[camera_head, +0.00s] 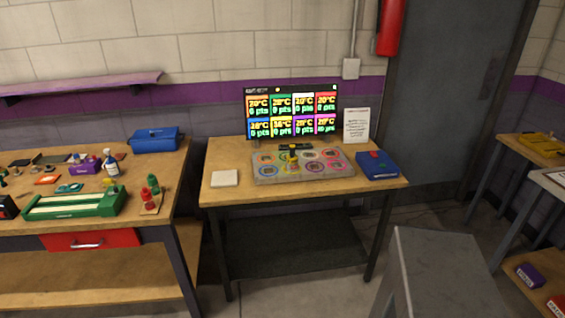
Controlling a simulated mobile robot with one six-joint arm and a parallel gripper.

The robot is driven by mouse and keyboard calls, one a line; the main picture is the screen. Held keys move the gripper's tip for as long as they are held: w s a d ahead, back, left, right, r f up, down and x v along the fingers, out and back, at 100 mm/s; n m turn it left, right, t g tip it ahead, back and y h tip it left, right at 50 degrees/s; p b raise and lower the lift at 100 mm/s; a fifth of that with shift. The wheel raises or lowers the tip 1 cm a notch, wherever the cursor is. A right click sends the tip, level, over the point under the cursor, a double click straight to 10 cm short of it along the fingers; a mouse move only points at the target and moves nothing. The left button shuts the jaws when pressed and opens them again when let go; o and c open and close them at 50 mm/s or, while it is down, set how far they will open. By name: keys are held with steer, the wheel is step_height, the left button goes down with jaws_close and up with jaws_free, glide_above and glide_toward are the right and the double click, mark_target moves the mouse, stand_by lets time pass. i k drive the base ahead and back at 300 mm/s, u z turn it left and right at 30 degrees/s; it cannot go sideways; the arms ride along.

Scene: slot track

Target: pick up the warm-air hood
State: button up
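I cannot tell for sure which thing is the warm-air hood. A small yellow and black piece (293,158) stands upright on a grey board (262,178) with several coloured rings. The board lies on the middle table (225,191). On the left bench, a long green unit with a pale top (78,204) lies near the front edge. A blue box (156,139) sits at that bench's back right. My gripper is not in view.
A screen (292,111) stands behind the board. A white pad (225,178) and a blue case (377,165) flank it. The left bench holds several small items, including a spray bottle (111,164) and red pieces (149,196). A gap separates the bench and table.

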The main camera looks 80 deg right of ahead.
mark_target(291, 166)
steer(key=z, duration=0.35)
steer(key=i, duration=0.7)
steer(key=z, duration=1)
steer(key=i, duration=0.7)
steer(key=z, duration=0.8)
